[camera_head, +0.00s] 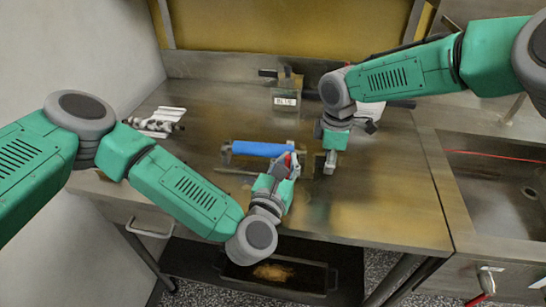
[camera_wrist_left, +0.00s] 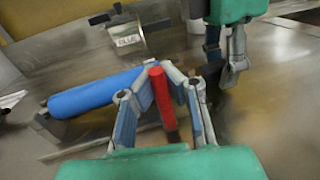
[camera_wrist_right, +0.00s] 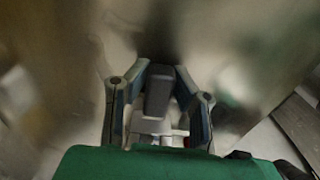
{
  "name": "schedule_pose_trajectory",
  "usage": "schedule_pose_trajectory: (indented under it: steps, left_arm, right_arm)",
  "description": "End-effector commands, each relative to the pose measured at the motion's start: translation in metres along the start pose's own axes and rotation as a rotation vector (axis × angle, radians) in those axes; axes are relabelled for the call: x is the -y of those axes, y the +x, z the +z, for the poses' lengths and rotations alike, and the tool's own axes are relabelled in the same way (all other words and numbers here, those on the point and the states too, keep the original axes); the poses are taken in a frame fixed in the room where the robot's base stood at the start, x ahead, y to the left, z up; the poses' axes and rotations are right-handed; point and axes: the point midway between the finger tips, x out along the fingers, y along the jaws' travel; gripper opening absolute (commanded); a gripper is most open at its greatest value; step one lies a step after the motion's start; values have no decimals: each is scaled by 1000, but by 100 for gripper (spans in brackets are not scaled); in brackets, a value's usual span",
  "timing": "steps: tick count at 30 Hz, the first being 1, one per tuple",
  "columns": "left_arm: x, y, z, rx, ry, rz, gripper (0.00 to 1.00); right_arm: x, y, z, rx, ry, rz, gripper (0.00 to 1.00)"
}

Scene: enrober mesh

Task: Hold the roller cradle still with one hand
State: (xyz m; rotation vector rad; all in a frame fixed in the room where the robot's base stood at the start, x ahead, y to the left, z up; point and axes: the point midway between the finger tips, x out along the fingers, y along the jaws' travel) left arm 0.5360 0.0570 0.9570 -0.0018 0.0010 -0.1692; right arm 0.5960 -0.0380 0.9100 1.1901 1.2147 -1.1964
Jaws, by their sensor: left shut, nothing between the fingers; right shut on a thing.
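A blue roller (camera_head: 262,149) lies across a grey cradle (camera_head: 226,153) near the middle of the bench; it also shows in the left wrist view (camera_wrist_left: 95,94). My left gripper (camera_head: 290,162) is shut at the roller's right end. A red bar (camera_wrist_left: 162,98) stands in line with its fingers in the left wrist view, but the fingers hold nothing. My right gripper (camera_head: 331,160) points down, right of the roller, and is shut on a dark grey block-like piece (camera_wrist_right: 158,92). What that piece belongs to is not clear. My left gripper partly hides the cradle's right end.
A small block labelled BLUE (camera_head: 286,101) stands behind the roller. White and grey parts (camera_head: 155,124) lie at the bench's left. A sink (camera_head: 505,190) is at the right. A dark tray (camera_head: 275,275) sits below the bench. The bench's front right is clear.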

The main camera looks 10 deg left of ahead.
Motion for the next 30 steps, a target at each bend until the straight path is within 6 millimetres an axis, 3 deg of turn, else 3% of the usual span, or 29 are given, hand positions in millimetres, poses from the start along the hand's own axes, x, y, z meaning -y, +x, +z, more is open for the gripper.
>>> schedule_pose_trajectory:
  steps: [7,9,10,22,26,30]
  left_arm:
    - [6,-2,0,-2,-5,-16,3]
    - [6,-2,0,-2,-5,-16,28]
    - [5,-1,0,-2,-5,-15,32]
    - [3,-5,0,-3,-2,-10,32]
    - [3,-22,-1,-5,-4,-11,32]
    - [2,-52,-2,-6,-5,-11,32]
  right_arm:
    - [1,-3,-8,-17,0,3,0]
    - [1,-3,-9,-17,0,3,0]
    - [1,-3,-8,-17,0,3,0]
    - [0,-2,-5,-12,-1,2,0]
    - [0,-2,-5,-10,-1,1,0]
    - [1,-2,-5,-9,-1,1,0]
